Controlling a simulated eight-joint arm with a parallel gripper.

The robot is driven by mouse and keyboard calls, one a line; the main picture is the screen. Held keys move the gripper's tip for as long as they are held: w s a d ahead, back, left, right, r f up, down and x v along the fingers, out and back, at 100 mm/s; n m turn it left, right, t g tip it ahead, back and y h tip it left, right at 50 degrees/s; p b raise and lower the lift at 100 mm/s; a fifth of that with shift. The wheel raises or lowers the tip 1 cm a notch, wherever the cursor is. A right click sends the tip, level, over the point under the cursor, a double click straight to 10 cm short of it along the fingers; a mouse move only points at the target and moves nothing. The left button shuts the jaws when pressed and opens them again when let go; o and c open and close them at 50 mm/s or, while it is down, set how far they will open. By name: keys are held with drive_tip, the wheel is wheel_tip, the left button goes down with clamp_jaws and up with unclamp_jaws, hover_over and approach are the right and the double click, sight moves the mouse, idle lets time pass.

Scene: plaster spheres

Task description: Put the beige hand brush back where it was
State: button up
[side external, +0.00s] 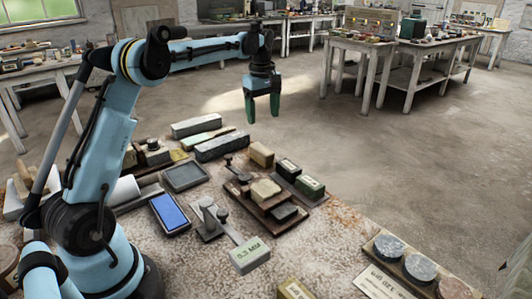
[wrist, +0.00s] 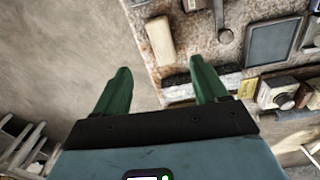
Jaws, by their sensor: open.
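My gripper (side external: 263,119) has green fingers, spread apart and empty, pointing down beyond the far edge of the bench. In the wrist view my gripper (wrist: 160,68) has bare floor and the bench edge between its fingers. A beige oblong block (side external: 261,154) lies on the bench near that edge, apart from the fingers; it also shows in the wrist view (wrist: 160,41). It may be the beige hand brush, but I see no bristles and cannot tell. Its underside is hidden.
Long grey blocks (side external: 221,146) lie by the bench's far edge. A wooden stand (side external: 240,200) holds a beige block and darker pieces. A grey tray (side external: 185,176), a blue-faced tablet (side external: 170,213) and round samples (side external: 389,247) crowd the bench. The floor (side external: 400,160) beyond is clear.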

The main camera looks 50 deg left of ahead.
drive_tip(key=s+d+r+m+t, duration=0.3)
drive_tip(key=s+d+m+t, duration=0.2)
drive_tip(key=s+d+m, duration=0.95)
drive_tip(key=s+d+f+m+t, duration=0.1)
drive_tip(key=s+d+f+m, duration=0.1)
drive_tip(key=s+d+f, duration=0.2)
drive_tip(key=shift+s+d+f+t, duration=0.2)
drive_tip(key=shift+s+d+t, duration=0.2)
drive_tip(key=shift+s+d, duration=0.15)
drive_tip(key=shift+m, duration=0.25)
